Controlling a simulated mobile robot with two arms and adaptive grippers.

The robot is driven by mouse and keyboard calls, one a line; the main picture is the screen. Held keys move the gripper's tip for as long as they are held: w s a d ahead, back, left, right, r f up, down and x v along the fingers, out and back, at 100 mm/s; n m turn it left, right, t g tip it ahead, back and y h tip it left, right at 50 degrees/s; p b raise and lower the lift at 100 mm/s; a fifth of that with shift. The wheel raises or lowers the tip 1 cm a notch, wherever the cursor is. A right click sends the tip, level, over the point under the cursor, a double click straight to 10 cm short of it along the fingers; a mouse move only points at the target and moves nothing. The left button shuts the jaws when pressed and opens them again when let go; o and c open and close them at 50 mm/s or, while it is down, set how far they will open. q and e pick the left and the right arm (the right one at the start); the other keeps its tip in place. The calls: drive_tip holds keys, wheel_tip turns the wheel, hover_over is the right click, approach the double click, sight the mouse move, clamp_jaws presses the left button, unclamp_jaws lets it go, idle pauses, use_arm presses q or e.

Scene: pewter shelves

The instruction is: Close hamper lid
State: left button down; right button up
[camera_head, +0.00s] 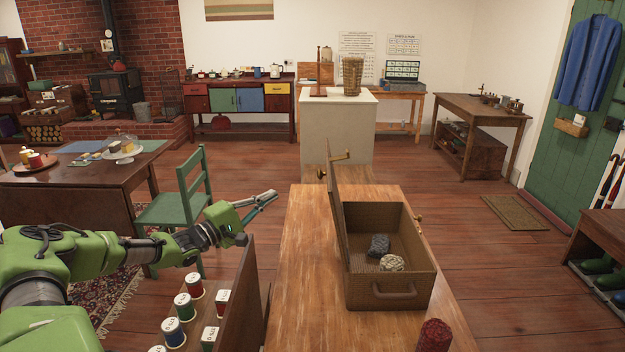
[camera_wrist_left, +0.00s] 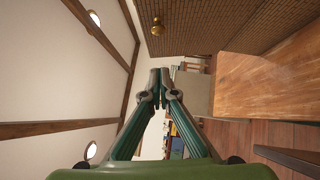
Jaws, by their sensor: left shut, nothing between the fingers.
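The wicker hamper (camera_head: 388,294) stands on the wooden table with its lid (camera_head: 337,215) open. The lid stands nearly upright along the hamper's left side, with a brass fitting (camera_head: 340,156) at its top. A dark lump (camera_head: 379,245) and a pale lump (camera_head: 392,263) lie inside. My left gripper (camera_head: 273,194) is shut and empty, to the left of the lid and apart from it. In the left wrist view the shut fingers (camera_wrist_left: 160,75) show with the wicker lid (camera_wrist_left: 225,28) beyond them at the top right. My right gripper is out of view.
The table top (camera_head: 301,280) is bare left of the hamper. A dark red cylinder (camera_head: 434,337) stands at the near right. A green chair (camera_head: 183,205) is behind that arm.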

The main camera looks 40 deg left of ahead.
use_arm(q)
drive_tip(key=w+d+r+p, duration=0.1)
drive_tip(key=w+d+r, duration=0.1)
drive_tip(key=w, duration=0.9)
drive_tip(key=shift+w+d, duration=0.3)
drive_tip(key=shift+d, duration=0.5)
drive_tip(key=shift+r, duration=0.1)
